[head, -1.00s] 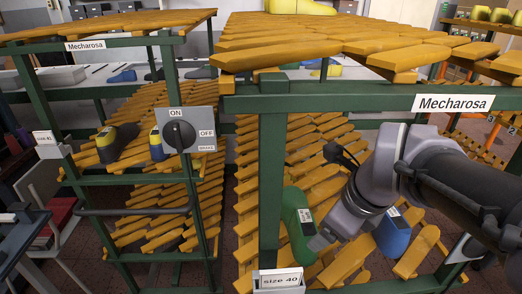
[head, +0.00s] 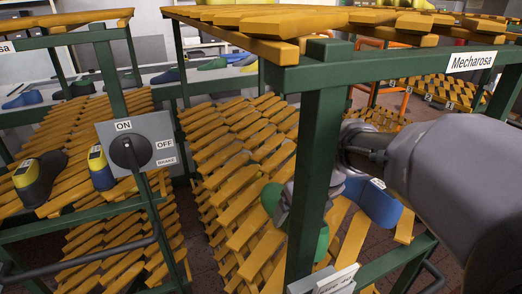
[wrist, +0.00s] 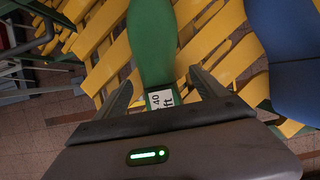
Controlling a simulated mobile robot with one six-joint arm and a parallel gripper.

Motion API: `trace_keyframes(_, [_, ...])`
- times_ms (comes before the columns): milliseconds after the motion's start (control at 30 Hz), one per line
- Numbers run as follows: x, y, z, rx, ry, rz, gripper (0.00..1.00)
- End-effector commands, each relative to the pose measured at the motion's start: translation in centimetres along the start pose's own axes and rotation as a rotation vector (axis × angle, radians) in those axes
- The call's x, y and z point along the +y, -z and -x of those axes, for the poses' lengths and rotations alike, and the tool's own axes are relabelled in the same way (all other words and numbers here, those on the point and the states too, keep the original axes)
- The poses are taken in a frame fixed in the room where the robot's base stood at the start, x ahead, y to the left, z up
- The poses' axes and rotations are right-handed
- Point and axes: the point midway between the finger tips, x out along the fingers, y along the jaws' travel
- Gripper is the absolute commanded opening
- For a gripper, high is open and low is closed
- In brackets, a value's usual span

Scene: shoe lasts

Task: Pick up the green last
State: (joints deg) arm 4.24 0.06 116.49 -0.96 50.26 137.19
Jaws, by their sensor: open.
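The green last (wrist: 152,45) lies on the yellow slats, with a white label marked 40 at its near end. In the wrist view that labelled end sits between the two fingers of my gripper (wrist: 160,92), which is open, with gaps at the sides. In the head view a rack post hides the middle of the green last (head: 270,198) and most of my gripper (head: 285,207). I cannot tell from there whether the fingers touch the last.
A blue last (head: 373,203) lies to the right of the green one, close beside my gripper. The green rack post (head: 316,160) and top beam stand in front of my arm. A switch box (head: 137,145) and two yellow-topped lasts (head: 100,168) are at left.

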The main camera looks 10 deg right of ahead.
Motion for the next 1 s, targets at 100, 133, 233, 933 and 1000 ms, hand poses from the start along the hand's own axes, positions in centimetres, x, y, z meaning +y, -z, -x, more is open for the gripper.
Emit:
trace_keyframes(100, [0.01, 0.18, -2.35, 0.001, 0.0, 0.001, 0.82])
trace_keyframes(133, [0.0, 0.12, -2.36, 0.0, 0.0, 0.002, 0.82])
trace_keyframes(233, [-0.01, 0.0, -2.09, -0.001, 0.001, 0.002, 0.82])
trace_keyframes(933, [-0.01, -0.04, -1.99, -0.002, 0.001, 0.002, 0.0])
trace_keyframes(1000, [-0.02, -0.02, -1.88, -0.002, 0.001, 0.002, 0.0])
